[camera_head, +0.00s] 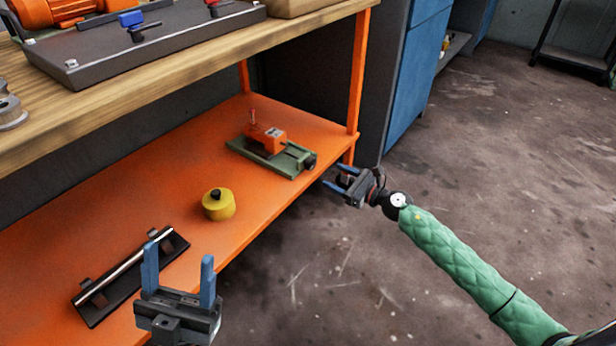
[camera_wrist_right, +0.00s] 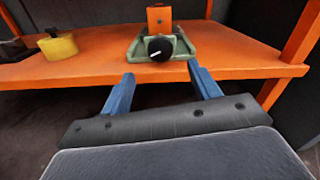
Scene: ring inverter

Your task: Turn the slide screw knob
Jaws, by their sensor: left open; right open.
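The slide screw device has a green base (camera_head: 280,158) with an orange block (camera_head: 264,138) on it and stands on the orange lower shelf. Its dark knob (camera_head: 310,161) is at the end facing the shelf's front edge. In the right wrist view the round black knob (camera_wrist_right: 159,48) with a white mark faces me, beyond and between the fingertips. My right gripper (camera_head: 336,178) is open and empty, just off the shelf edge and short of the knob. My left gripper (camera_head: 179,262) is open and empty, over the shelf's front edge near the bottom of the head view.
A yellow round object (camera_head: 219,207) with a black top sits mid-shelf. A black tray with a metal rod (camera_head: 125,270) lies further left. The floor to the right is open.

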